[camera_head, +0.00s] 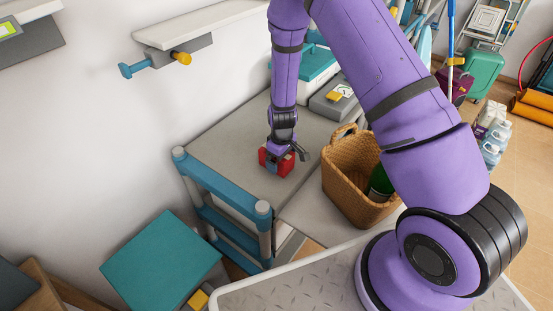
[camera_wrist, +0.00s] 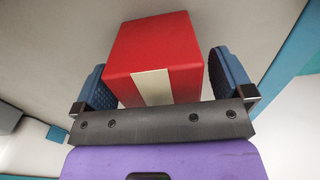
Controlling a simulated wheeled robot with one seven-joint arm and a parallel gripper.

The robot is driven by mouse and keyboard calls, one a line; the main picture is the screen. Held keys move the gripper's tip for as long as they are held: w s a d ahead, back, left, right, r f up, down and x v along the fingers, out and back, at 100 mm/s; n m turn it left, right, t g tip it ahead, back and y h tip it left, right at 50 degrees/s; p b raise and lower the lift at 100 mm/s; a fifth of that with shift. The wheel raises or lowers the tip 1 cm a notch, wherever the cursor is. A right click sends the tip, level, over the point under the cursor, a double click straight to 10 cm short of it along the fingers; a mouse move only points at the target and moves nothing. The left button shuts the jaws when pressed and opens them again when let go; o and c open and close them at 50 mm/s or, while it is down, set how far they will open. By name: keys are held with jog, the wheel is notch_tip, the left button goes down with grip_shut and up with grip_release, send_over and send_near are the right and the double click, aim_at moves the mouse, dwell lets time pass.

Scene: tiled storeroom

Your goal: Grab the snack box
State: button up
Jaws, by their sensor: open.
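The snack box is a small red box with a pale stripe; in the head view the red box (camera_head: 284,164) stands on the grey table top (camera_head: 222,142), near its right edge. In the wrist view the red box (camera_wrist: 155,52) fills the upper middle. My gripper (camera_head: 274,162) is at the box in the head view and hides part of it. In the wrist view my gripper (camera_wrist: 162,80) is open, with one blue finger pad on each side of the box. A narrow gap shows beside the right pad; I cannot tell whether the left pad touches.
A wicker basket (camera_head: 340,190) with a green bottle (camera_head: 380,183) stands right of the table. A blue rail (camera_head: 222,195) runs along the table's near end. A grey device (camera_head: 333,104) and a teal-lidded box (camera_head: 316,66) sit farther back. The table's left part is clear.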

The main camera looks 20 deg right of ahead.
jog(key=shift+f, duration=0.8)
jog(key=c, duration=1)
jog(key=shift+c, duration=0.4)
jog(key=shift+r, duration=0.1)
